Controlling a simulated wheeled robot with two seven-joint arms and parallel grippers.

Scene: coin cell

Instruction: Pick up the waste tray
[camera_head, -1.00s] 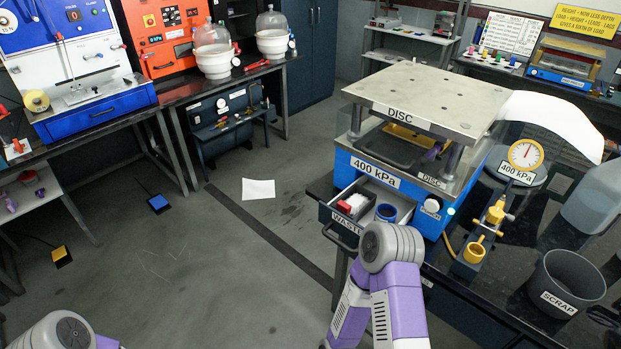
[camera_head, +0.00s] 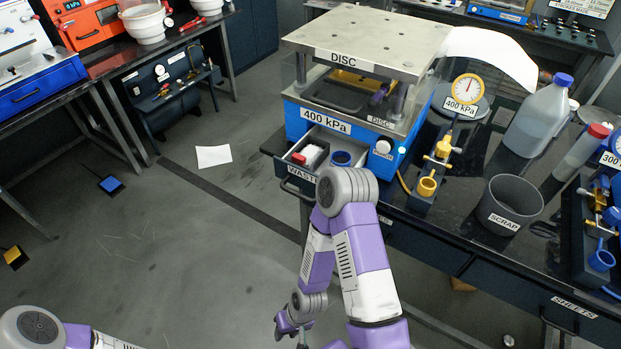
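The drawer labelled WASTE (camera_head: 288,164) stands pulled out at the front left of the blue 400 kPa press (camera_head: 346,135).
A SCRAP bin (camera_head: 508,208), a jug (camera_head: 540,118) and a yellow valve fitting (camera_head: 432,168) stand on the dark bench right of the press. A gauge (camera_head: 467,89) rises beside the press. A white sheet (camera_head: 213,156) lies on the otherwise mostly open floor to the left.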

